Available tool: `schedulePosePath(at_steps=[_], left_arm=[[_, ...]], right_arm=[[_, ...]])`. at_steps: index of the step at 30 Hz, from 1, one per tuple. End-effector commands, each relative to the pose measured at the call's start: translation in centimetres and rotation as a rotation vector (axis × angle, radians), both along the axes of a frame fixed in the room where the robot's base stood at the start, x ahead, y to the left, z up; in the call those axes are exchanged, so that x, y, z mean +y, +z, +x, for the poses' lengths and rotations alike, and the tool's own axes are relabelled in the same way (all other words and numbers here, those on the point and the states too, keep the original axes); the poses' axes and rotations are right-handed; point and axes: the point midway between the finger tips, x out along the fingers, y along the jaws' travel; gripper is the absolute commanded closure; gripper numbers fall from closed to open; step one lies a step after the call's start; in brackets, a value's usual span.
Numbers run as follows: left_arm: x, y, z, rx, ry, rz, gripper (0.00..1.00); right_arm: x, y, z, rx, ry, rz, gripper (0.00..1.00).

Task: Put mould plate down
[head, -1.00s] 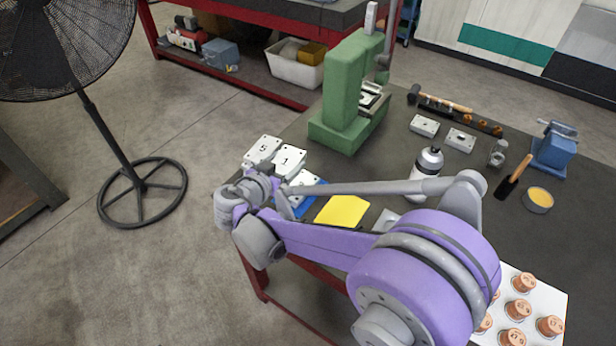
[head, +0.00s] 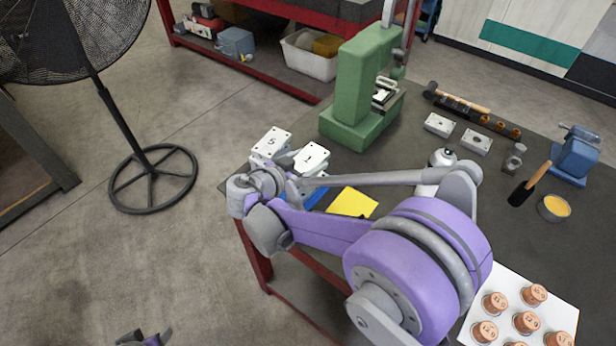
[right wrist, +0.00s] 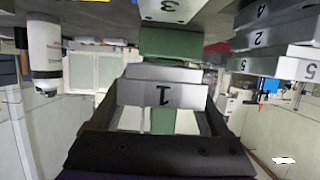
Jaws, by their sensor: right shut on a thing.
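A white mould plate marked 1 (head: 311,157) is in my right gripper (head: 287,178), over the table's left end. In the right wrist view my right gripper (right wrist: 160,112) is shut on this plate (right wrist: 180,96), one finger on each side. A stack of pale plates topped by one marked 5 (head: 271,141) stands just left of it. In the right wrist view, plates marked 2, 4 and 5 (right wrist: 285,66) are at the right and a plate marked 3 (right wrist: 172,10) at the top. My arm hides what lies below the held plate. A bit of my left gripper (head: 146,338) shows at the bottom edge.
A green press (head: 358,90) stands behind the plates. A yellow sheet (head: 352,203) and a blue piece (head: 315,197) lie to the right of the gripper. A bottle (head: 442,158) is partly hidden by my arm. Two pale blocks (head: 439,124) lie further back.

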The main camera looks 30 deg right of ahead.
Motion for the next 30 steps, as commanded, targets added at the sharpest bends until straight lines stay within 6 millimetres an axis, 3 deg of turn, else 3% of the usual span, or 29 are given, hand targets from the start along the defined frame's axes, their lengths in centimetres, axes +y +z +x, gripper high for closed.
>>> schedulePosePath(at_steps=[12,26,27,30], left_arm=[[0.0,-0.8,-0.3,0.005,0.000,0.000,0.50],[0.0,-1.1,-0.4,0.008,0.000,0.000,0.50],[0.0,-1.1,-0.4,0.008,0.000,0.000,0.50],[0.0,-1.1,-0.4,0.007,0.000,0.000,0.50]], right_arm=[[0.0,-5.1,0.0,-0.001,0.000,-0.002,1.00],[0.0,-5.9,0.0,0.000,0.000,-0.002,1.00],[0.0,-6.0,0.0,0.000,0.000,0.000,0.17],[0.0,-5.9,0.0,0.000,0.000,0.000,0.00]])
